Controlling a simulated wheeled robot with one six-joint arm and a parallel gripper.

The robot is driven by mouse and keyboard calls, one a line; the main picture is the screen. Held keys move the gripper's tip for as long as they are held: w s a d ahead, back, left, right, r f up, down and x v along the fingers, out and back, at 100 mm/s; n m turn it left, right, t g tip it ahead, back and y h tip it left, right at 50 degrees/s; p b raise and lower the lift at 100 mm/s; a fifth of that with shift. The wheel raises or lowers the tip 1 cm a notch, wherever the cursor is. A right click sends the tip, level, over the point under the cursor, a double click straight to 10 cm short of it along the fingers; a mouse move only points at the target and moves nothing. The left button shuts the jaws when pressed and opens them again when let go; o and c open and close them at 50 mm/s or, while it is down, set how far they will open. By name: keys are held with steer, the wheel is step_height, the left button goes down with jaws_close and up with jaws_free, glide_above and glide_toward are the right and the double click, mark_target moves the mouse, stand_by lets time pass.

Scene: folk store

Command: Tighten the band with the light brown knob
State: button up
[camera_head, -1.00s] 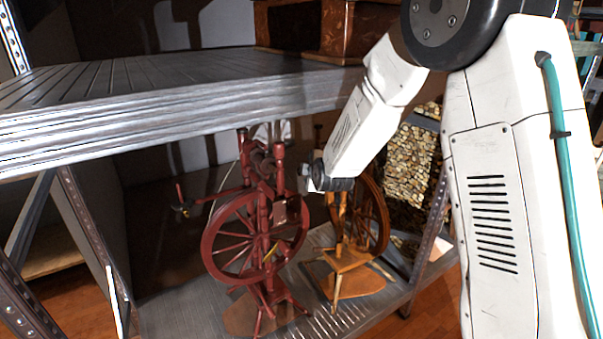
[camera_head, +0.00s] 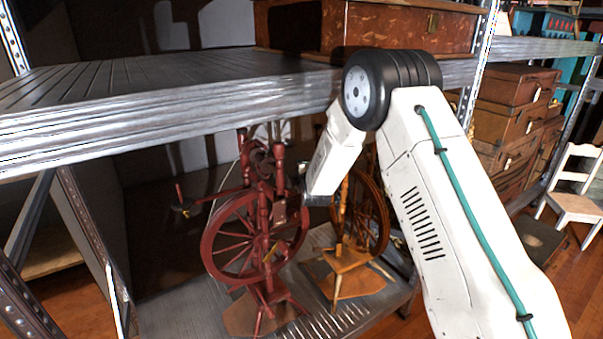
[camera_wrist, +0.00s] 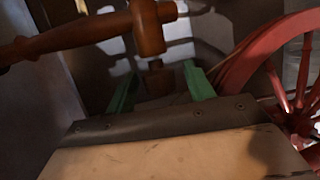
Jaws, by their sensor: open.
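A dark red spinning wheel (camera_head: 264,215) stands on the lower shelf in the head view. Its red rim (camera_wrist: 252,58) is at the right of the wrist view. A turned brown wooden part (camera_wrist: 148,28) crosses the upper left of the wrist view. A small brown knob (camera_wrist: 155,78) sits below it, between the fingers in the picture. My gripper (camera_wrist: 160,88) is open, its green fingertips either side of the knob. I cannot tell whether they touch it. In the head view my wrist is right of the red wheel's upper part. The band is not clear.
An orange-brown spinning wheel (camera_head: 350,257) stands close to the right of the red one, behind my arm. The upper shelf (camera_head: 170,100) overhangs both. A metal upright (camera_head: 88,240) stands at the left. Suitcases (camera_head: 515,110) and a white chair (camera_head: 572,195) are at the right.

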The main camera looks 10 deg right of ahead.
steer(key=shift+w, duration=0.1)
steer(key=c, duration=1)
steer(key=shift+f+t, duration=0.1)
steer(key=shift+t, duration=0.2)
steer(key=m+t, duration=0.1)
steer(key=t, duration=0.2)
steer(key=shift+f+t, duration=0.15)
steer(key=shift+t, duration=0.15)
steer(key=m+t+h, duration=0.1)
steer(key=t, duration=0.2)
steer(key=m+t+h, duration=0.1)
steer(key=m+t, duration=0.1)
steer(key=shift+t+h, duration=0.3)
steer(key=shift+t, duration=0.1)
steer(key=shift+m, duration=0.3)
steer(key=o, duration=1)
